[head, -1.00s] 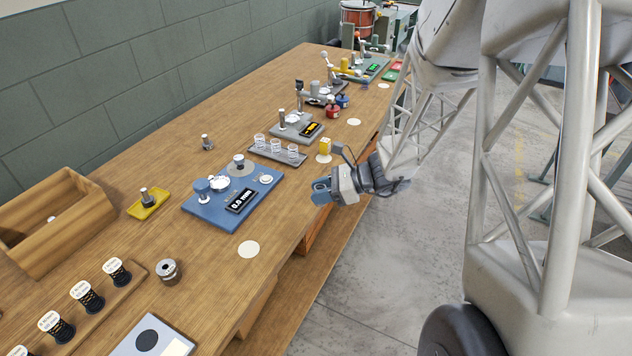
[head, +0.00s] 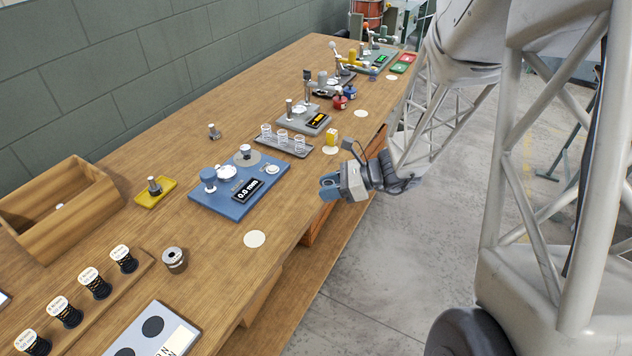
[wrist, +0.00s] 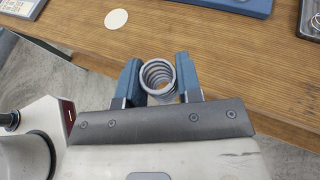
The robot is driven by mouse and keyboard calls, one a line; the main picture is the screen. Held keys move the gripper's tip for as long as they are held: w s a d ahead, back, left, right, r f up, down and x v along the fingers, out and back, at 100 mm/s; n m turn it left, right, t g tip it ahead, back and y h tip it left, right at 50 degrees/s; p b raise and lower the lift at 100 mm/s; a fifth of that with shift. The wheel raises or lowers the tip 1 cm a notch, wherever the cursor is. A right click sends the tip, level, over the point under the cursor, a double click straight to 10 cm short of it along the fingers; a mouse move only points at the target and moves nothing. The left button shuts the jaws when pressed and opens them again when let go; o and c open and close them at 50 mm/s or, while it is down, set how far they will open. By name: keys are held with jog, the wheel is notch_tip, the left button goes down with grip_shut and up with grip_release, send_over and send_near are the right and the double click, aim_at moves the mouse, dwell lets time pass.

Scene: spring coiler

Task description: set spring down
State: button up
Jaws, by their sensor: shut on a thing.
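My gripper (head: 330,187) is off the front edge of the bench, beside the blue coiler board. In the wrist view my gripper (wrist: 160,82) has its two blue fingers on either side of a metal coil spring (wrist: 158,76), holding it between them. I look down into the open end of the spring. The spring cannot be made out clearly in the head view. A white round spot (head: 254,239) lies bare on the bench near the front edge; it also shows in the wrist view (wrist: 116,18).
The blue board (head: 215,199) with a display stands on the wooden bench (head: 310,212). Behind it is a grey tray (head: 261,143) with several springs. A yellow block (head: 332,138) stands near the front edge. A metal cylinder (head: 174,261) stands toward the near left.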

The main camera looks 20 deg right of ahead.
aim_at(329, 182)
jog(key=shift+r, duration=0.15)
jog(key=shift+r, duration=0.65)
notch_tip(329, 182, up, 4)
jog(key=w+a+n+g, duration=0.1)
jog(key=w+a+g, duration=0.1)
jog(key=w+a, duration=1.3)
jog(key=w+a+n+g+y, duration=0.1)
jog(key=w+a, duration=0.4)
jog(key=a, duration=0.7)
jog(key=w+a+n, duration=0.1)
jog(key=w+a, duration=0.3)
jog(key=a, duration=0.7)
notch_tip(329, 182, down, 5)
jog(key=shift+f, duration=0.15)
